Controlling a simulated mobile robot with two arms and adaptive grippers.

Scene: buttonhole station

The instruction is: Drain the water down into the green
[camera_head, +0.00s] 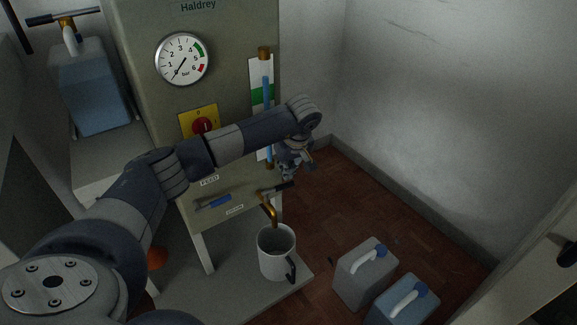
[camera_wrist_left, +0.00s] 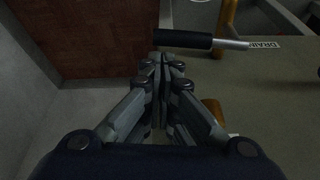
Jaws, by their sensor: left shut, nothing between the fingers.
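The sight glass (camera_head: 267,90) stands on the grey machine, with a green band (camera_head: 256,96) on the white plate behind it. The blue water seems to reach a little above the green band; my arm crosses the lower tube. The drain lever (camera_head: 277,189) has a black handle pointing right, and it also shows in the left wrist view (camera_wrist_left: 183,40). A brass spout (camera_head: 271,211) points down over a white mug (camera_head: 277,262). My left gripper (camera_head: 288,174) is shut and empty close to the black handle; its fingertips (camera_wrist_left: 163,62) may or may not touch it. My right gripper is not in view.
A gauge (camera_head: 182,59) and a red switch (camera_head: 203,126) are on the panel. Two canisters (camera_head: 366,273) (camera_head: 405,301) stand on the floor right of the mug. Another canister (camera_head: 90,88) stands left. Brown floor (camera_head: 335,205) is clear beyond the gripper.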

